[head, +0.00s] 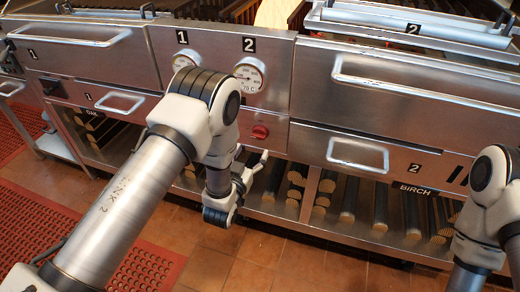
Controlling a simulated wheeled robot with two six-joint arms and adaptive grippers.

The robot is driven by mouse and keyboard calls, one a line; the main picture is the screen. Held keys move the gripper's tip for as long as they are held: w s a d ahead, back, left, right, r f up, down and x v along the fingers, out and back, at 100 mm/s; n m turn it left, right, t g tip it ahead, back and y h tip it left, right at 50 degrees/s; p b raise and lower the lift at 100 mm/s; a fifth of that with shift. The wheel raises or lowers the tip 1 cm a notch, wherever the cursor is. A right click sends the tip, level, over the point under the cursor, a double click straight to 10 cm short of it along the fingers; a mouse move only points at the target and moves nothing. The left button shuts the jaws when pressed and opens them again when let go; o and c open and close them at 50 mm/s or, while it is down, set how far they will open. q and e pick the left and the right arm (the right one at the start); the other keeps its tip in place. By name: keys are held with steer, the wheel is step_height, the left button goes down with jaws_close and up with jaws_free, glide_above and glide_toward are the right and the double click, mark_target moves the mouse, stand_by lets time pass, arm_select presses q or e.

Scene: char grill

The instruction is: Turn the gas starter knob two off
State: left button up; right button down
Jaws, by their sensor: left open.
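A small red knob (260,131) sits on the steel front panel of the grill, below the round gauge marked 2 (250,76). It is the only red knob I can see; my left arm covers the panel to its left. The angle of the knob is too small to read. My left gripper (255,164) is open and empty just below the knob and a little to its left, apart from it in the picture. Part of it is hidden by my own wrist. My right arm enters at the right edge, and its gripper is not visible.
Drawers with bar handles flank the panel, including a right drawer handle (358,152). A gauge marked 1 (184,63) is partly behind my arm. Firewood (348,200) lies on the shelf below. A red perforated mat (40,232) covers the floor at left.

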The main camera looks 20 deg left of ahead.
mark_target(259, 135)
arm_select(q)
steer(key=w, duration=0.6)
steer(key=shift+r, duration=0.4)
steer(key=shift+d, duration=0.1)
steer(key=c, duration=1.2)
